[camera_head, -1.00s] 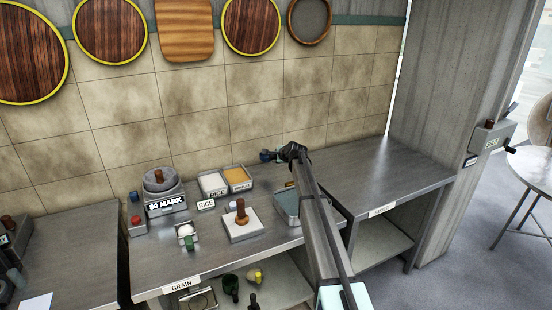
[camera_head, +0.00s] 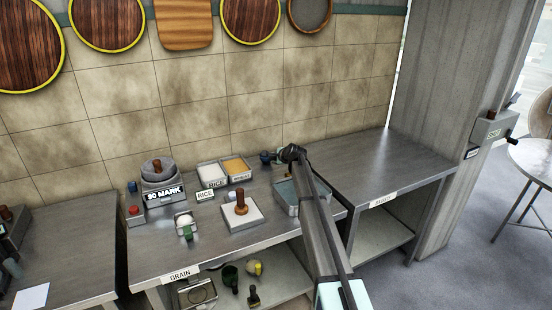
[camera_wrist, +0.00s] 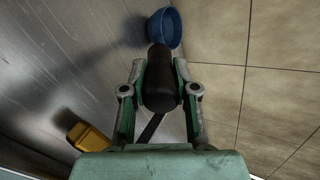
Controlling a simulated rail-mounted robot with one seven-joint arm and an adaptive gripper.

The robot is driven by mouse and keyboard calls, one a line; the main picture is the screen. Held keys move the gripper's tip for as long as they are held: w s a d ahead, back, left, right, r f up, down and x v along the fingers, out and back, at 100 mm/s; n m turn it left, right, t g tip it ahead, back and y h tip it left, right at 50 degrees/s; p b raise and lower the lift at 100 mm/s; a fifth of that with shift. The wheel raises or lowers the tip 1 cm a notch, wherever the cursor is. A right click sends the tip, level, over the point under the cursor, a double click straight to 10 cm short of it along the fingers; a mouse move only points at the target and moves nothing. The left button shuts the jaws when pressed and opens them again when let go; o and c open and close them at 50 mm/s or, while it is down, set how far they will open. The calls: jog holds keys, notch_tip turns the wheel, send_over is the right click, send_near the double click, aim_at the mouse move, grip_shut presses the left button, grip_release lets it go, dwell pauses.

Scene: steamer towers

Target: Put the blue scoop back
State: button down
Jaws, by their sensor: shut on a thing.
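The blue scoop has a round blue bowl (camera_wrist: 174,30) and a thick black handle (camera_wrist: 158,85). My gripper (camera_wrist: 158,75) is shut on the handle, one finger on each side, and the bowl points away past the fingertips. In the head view the blue scoop (camera_head: 265,157) shows at the back of the grain table, just left of my gripper (camera_head: 279,157). It is near the tiled wall and right of the wheat box. I cannot tell whether the scoop touches the tabletop.
The rice box (camera_head: 211,175) and wheat box (camera_head: 236,168) stand left of the scoop. A grey-blue tray (camera_head: 287,207) sits partly behind my arm. A yellow object (camera_wrist: 92,141) lies on the metal top. The table at right (camera_head: 385,165) is bare. Other scoops lie on the lower shelf.

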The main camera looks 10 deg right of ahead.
jog(key=shift+f, duration=0.45)
dwell(0.6)
jog(key=c, duration=0.8)
grip_release()
jog(key=v, duration=1.2)
